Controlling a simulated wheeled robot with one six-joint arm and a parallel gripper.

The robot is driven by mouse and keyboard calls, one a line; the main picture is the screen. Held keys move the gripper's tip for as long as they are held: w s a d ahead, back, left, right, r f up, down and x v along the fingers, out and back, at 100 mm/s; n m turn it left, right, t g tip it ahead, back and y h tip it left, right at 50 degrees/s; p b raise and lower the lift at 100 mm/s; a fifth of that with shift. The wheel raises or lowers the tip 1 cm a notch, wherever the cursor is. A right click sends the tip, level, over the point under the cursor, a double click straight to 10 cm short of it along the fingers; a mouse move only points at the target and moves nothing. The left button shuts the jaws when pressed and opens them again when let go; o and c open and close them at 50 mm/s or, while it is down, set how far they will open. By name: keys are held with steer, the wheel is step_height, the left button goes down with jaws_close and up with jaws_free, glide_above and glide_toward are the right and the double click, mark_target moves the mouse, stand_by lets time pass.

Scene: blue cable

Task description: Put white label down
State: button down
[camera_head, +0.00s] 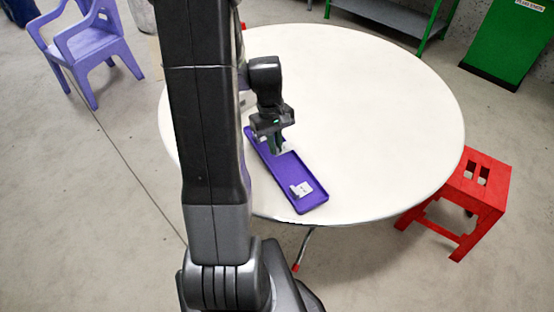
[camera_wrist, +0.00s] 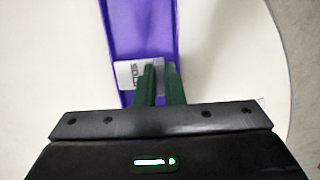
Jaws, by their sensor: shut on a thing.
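My gripper (camera_head: 276,147) is over the far half of a long purple tray (camera_head: 254,137) on the round white table. In the wrist view, the two green fingers of my gripper (camera_wrist: 158,72) are close together, shut on a white label (camera_wrist: 128,75) with dark print. The label lies across the tray's width in that view, and the fingers hide part of it. I cannot tell whether it touches the tray floor. The tray also shows in the wrist view (camera_wrist: 140,25). A small white piece (camera_head: 301,189) lies in the near end of the tray.
The white table (camera_head: 385,110) is clear to the right of the tray. A red stool (camera_head: 470,195) stands at its right edge and a purple chair (camera_head: 85,45) at the back left. A green bin (camera_head: 510,40) and a grey shelf (camera_head: 385,15) stand behind.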

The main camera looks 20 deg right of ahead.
mark_target(275, 164)
steer(key=shift+f, duration=2.75)
steer(key=shift+f+b, duration=0.2)
steer(key=shift+b, duration=0.1)
steer(key=c, duration=1.8)
jaws_free()
step_height(275, 164, up, 12)
steer(key=w+p, duration=0.1)
steer(key=w, duration=0.1)
steer(key=shift+a, duration=0.2)
steer(key=shift+w+r, duration=0.1)
